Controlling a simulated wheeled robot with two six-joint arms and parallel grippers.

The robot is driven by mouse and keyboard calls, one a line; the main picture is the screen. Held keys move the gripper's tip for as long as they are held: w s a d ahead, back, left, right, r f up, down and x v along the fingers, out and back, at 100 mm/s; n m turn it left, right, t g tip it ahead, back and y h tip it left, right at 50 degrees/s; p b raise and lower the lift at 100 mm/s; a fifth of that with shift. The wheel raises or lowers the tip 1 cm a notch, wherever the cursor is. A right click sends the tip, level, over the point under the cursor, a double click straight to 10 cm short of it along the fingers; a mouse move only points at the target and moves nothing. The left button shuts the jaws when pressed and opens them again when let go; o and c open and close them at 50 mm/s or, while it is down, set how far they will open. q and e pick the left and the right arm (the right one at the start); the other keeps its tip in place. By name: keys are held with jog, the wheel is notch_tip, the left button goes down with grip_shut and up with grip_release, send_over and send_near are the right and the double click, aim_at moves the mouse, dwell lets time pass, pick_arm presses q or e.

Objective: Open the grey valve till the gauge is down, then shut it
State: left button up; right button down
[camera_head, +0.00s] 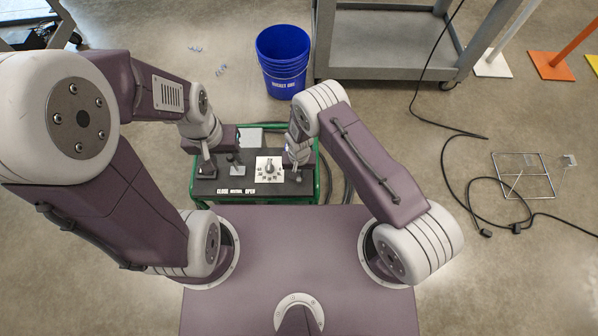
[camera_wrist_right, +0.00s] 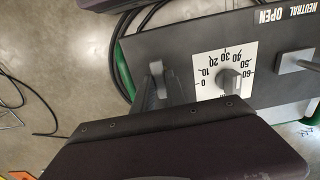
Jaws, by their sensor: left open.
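My right gripper (camera_head: 297,166) is low over the right end of the cart's dark panel, its fingers pointing down. In the right wrist view its fingers (camera_wrist_right: 163,92) are at a small grey handle (camera_wrist_right: 157,69), which looks like the grey valve; its lower part is hidden by the fingers. I cannot tell whether they grip it. My left gripper (camera_head: 207,171) is open over the panel's left end, left of an upright lever (camera_head: 236,160). I make out no pressure gauge.
A white dial plate with a grey knob (camera_wrist_right: 231,79), marked in numbers, sits beside the handle. The panel (camera_head: 222,187) is in a green-framed cart (camera_head: 323,180) with CLOSE, NEUTRAL and OPEN labels. A blue bucket (camera_head: 284,62) and grey trolley (camera_head: 388,58) stand behind; cables (camera_head: 447,165) lie right.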

jog(key=shift+n, duration=0.3)
jog(key=n, duration=0.3)
jog(key=shift+n+b, duration=0.3)
jog(key=shift+b, duration=0.1)
jog(key=n, duration=0.4)
jog(key=shift+b, duration=0.3)
jog(key=n, duration=0.5)
jog(key=shift+n+b, duration=0.35)
jog(key=shift+n, duration=1.95)
jog(key=c, duration=1.4)
grip_release()
jog(key=shift+o, duration=0.2)
